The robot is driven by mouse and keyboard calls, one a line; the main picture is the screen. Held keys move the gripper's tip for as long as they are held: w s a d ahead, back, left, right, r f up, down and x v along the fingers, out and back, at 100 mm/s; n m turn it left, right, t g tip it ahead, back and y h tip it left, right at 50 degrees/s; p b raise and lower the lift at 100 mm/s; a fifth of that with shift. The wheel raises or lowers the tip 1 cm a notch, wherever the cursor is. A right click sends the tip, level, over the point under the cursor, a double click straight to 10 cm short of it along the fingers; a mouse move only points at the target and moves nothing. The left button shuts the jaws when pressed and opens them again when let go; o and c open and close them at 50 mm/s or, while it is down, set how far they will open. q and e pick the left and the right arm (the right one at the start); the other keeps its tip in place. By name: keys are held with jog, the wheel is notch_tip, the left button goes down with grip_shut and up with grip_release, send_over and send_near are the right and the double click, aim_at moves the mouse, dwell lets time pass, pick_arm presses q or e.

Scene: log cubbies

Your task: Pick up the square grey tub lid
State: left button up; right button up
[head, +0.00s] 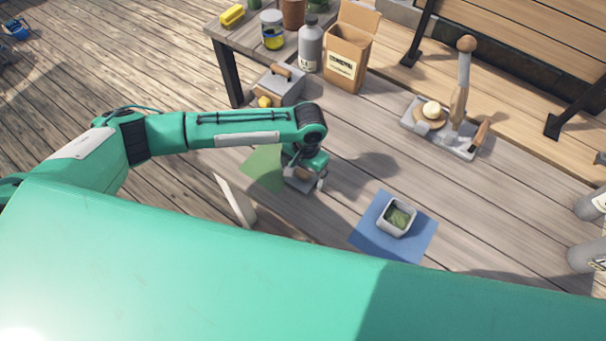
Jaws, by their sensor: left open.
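The square grey tub lid (297,184) appears to be the grey piece with a brown knob, at the right edge of the green mat (263,168). My left gripper (306,177) is directly over it, pointing down, with its jaws open around or just above the knob; I cannot tell whether they touch it. The gripper hides much of the lid. The square grey tub (383,226) stands uncovered on the blue mat (421,240), with green contents showing. My right gripper is not in view.
Behind stand a grey box with a wooden handle (281,82), a grey bottle (310,47) and a cardboard box (344,62). A grey board (462,145) with an upright wooden-knobbed handle is at right. Grey bottles (590,204) line the right edge. The tabletop between is clear.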

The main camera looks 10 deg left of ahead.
pick_arm(q)
jog(key=shift+c, duration=0.4)
jog(key=c, duration=1)
jog(key=shift+o, duration=0.2)
jog(key=shift+r, duration=0.15)
